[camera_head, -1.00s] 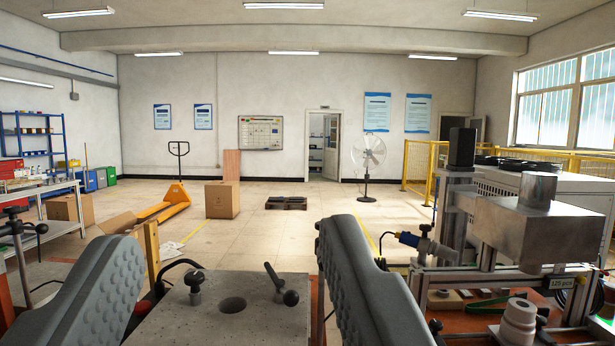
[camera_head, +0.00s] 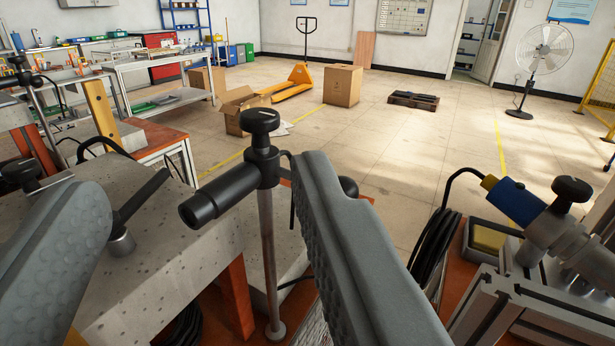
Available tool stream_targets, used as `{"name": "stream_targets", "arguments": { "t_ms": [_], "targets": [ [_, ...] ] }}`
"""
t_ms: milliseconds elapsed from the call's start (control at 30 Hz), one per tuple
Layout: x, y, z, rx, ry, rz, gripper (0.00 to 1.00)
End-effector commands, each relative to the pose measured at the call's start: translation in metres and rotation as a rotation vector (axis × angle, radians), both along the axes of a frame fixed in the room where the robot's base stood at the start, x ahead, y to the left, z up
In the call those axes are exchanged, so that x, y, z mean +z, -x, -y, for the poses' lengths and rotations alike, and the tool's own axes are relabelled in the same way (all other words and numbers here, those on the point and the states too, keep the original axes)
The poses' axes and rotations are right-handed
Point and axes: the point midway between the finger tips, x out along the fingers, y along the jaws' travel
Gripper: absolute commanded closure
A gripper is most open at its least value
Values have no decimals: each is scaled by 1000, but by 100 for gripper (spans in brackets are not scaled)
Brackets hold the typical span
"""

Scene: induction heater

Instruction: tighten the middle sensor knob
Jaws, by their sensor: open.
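My gripper (camera_head: 198,180) is open, its two grey ribbed fingers wide apart in the lower half of the head view. A black cylindrical sensor (camera_head: 222,195) sits on an upright metal post (camera_head: 268,260) in the middle of the view. A black sensor knob (camera_head: 260,124) tops its clamp. The sensor shows between the fingers, closer to the right one; I see no clear contact. Another black knob (camera_head: 571,188) tops a clamp holding a blue-and-yellow sensor (camera_head: 512,200) at the right. More black knobs show at the left edge, one low (camera_head: 20,174).
A speckled metal plate (camera_head: 160,285) with a dark handle (camera_head: 142,197) lies below the gripper. An aluminium-profile frame (camera_head: 500,310) stands at the lower right with a coiled black cable (camera_head: 432,252). Beyond are cardboard boxes (camera_head: 342,85), a pallet truck (camera_head: 294,80) and open floor.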

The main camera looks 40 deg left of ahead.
Motion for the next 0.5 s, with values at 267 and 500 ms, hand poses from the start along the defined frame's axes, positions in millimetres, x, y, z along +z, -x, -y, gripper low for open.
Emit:
{"name": "stream_targets", "arguments": {
  "t_ms": [267, 500],
  "targets": [
    [-30, -23, -5, 65, 35, -69, 47],
    [-31, -35, -26, 67, 37, -70, 47]
  ]
}}
